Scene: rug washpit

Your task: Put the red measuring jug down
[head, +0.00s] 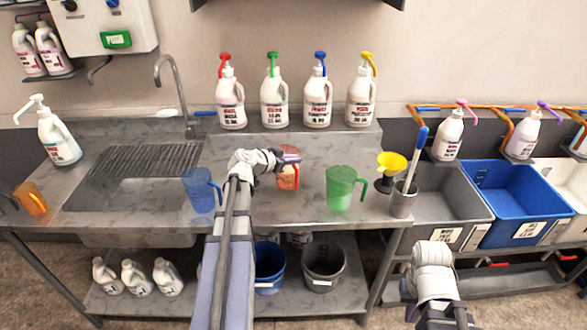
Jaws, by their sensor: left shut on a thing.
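The red measuring jug (287,179) is at the middle of the steel counter (260,205), partly covered at its top by my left gripper (277,160). My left gripper is shut on the jug, which looks upright. I cannot tell whether its base touches the counter. A blue jug (199,190) stands to its left and a green jug (340,188) to its right, both apart from it. My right gripper (433,258) is low at the right, in front of the grey tub; its fingers are not clear and I see nothing in it.
Several pump bottles (274,98) line the back ledge. A sink (135,175) and an orange jug (33,198) are at the left. A yellow funnel (391,163) and a grey cup (402,200) stand near the counter's right end. Blue (520,200) and grey tubs (440,200) are beyond.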

